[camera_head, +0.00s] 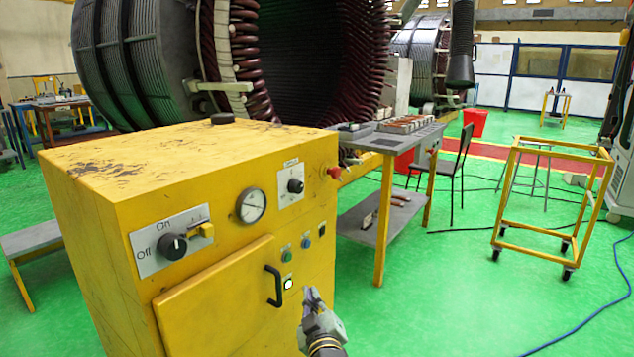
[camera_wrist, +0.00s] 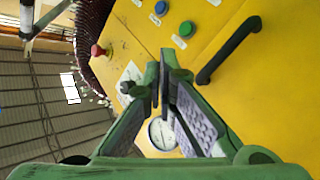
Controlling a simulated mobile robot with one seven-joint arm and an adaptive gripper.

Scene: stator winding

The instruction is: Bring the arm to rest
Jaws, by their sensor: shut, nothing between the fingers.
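My gripper (camera_head: 310,292) is in front of the yellow control cabinet (camera_head: 90,220), near the lower right of its front face. In the wrist view my gripper (camera_wrist: 159,72) has its fingertips together and holds nothing. The fingers point past the cabinet's front, which shows tilted in that view. The black door handle (camera_head: 275,286) is just left of my gripper in the head view, and it also shows in the wrist view (camera_wrist: 225,52). I cannot tell the exact gap between my fingers and the cabinet.
The cabinet bears a gauge (camera_head: 251,206), a rotary switch (camera_head: 174,246), small buttons and a red knob (camera_head: 334,172). A grey-topped workbench (camera_head: 385,138), a chair (camera_head: 452,170) and a wheeled yellow frame (camera_head: 540,252) stand to the right. Green floor (camera_head: 440,300) is clear at the lower right.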

